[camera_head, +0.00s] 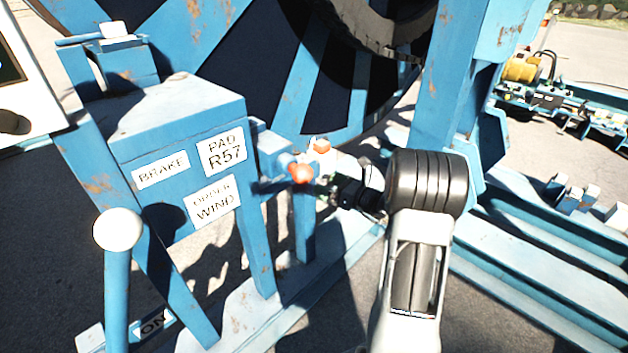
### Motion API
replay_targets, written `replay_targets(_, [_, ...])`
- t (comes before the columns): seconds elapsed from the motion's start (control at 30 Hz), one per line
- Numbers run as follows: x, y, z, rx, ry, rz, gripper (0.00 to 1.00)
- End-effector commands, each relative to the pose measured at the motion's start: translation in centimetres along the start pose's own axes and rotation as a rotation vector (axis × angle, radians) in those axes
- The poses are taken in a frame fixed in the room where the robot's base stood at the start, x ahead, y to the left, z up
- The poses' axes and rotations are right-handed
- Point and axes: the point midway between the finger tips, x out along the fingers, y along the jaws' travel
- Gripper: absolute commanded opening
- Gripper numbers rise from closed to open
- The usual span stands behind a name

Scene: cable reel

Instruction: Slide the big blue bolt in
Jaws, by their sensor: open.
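A blue bolt-like bar (268,187) shows at the right side of the blue brake box (190,113), below a small blue block (268,143). It is small in the picture, and I cannot tell how far in it sits. My gripper (311,160) is open at the end of my arm, just right of the bar. Two orange-red ends show there, one nearer and lower, one farther and higher; they look like its fingertips. The nearer one overlaps the bar's right end in the picture. I cannot tell whether they touch. Nothing shows held between them.
A blue lever with a white ball (118,230) stands at the front left, by an "ON" plate (156,322). The large blue reel (250,60) rises behind the box. A blue post (440,90) and frame rails (540,260) stand right.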

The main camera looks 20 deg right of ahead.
Motion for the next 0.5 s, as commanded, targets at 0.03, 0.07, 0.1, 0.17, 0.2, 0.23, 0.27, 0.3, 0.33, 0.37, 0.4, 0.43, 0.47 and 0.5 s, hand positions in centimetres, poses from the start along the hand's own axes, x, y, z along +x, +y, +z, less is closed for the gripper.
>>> replay_targets(0.03, [-0.9,-0.1,0.0,0.0,0.0,-0.004,0.93])
replay_targets(0.07, [-1.4,-0.1,0.0,0.0,-0.001,-0.005,0.93])
replay_targets(0.1, [-2.0,-0.1,0.0,0.0,0.0,-0.003,0.93])
replay_targets(0.17, [-2.8,-0.1,0.0,0.0,-0.001,-0.004,0.93])
replay_targets(0.2, [-3.1,-0.1,0.0,0.0,0.0,-0.003,0.93])
replay_targets(0.23, [-3.4,-0.1,0.0,0.0,0.0,-0.003,0.93])
replay_targets(0.27, [-3.6,-0.1,0.0,-0.001,0.0,-0.002,0.93])
replay_targets(0.3, [-3.9,-0.1,0.0,-0.001,-0.001,-0.003,0.93])
replay_targets(0.33, [-4.1,-0.1,0.1,-0.001,-0.001,-0.002,0.93])
replay_targets(0.37, [-4.2,-0.1,0.1,-0.001,-0.001,-0.002,0.93])
replay_targets(0.4, [-4.3,0.0,0.1,-0.001,-0.001,-0.001,0.93])
replay_targets(0.43, [-4.4,0.0,0.0,-0.001,-0.001,-0.001,0.93])
replay_targets(0.47, [-4.4,0.0,0.0,-0.001,-0.001,0.0,0.93])
replay_targets(0.5, [-4.5,0.0,0.0,-0.001,0.0,0.0,0.93])
